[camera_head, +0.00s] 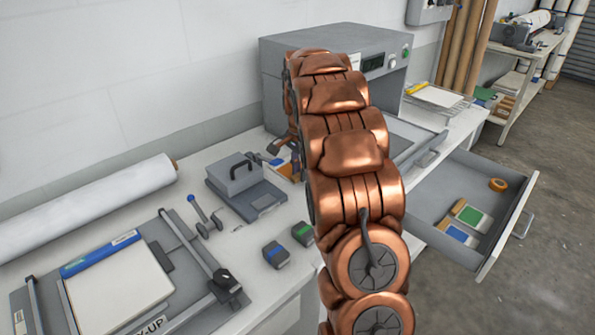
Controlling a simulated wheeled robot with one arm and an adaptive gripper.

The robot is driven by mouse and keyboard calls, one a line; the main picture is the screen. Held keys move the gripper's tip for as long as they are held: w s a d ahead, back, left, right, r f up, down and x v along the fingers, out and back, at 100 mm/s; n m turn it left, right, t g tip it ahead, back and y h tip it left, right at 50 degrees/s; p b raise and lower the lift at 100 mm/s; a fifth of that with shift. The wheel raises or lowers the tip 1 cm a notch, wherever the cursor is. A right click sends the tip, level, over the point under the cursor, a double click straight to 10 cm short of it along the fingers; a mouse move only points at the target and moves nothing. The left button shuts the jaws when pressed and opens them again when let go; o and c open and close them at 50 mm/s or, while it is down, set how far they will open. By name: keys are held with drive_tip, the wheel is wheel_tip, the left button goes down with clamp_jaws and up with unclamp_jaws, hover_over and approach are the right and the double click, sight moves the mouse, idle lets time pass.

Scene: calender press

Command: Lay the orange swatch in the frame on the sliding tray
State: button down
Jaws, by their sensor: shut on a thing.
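The orange swatch (285,169) shows as a small orange and white patch on the table, to the left of my arm and partly hidden by my gripper. My gripper (291,160) points down at it with its dark fingers shut on it; the fingertips are small and partly covered by my copper arm. I cannot tell whether the swatch is clear of the tabletop. The sliding tray (428,140) sticks out from the front of the grey press (275,85), to the right of my arm. My arm hides its left part, and the frame on it is hard to make out.
A grey block with a handle (236,175) stands left of my gripper. Two small dark blocks (276,254) (302,234) and a lay-up board (190,299) are nearer.

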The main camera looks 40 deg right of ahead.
drive_tip(key=shift+r, duration=0.15)
wheel_tip(320, 180, up, 8)
drive_tip(key=shift+w+r+b, duration=0.1)
drive_tip(key=shift+r+b, duration=0.05)
drive_tip(key=shift+b, duration=0.85)
drive_tip(key=shift+r, duration=0.75)
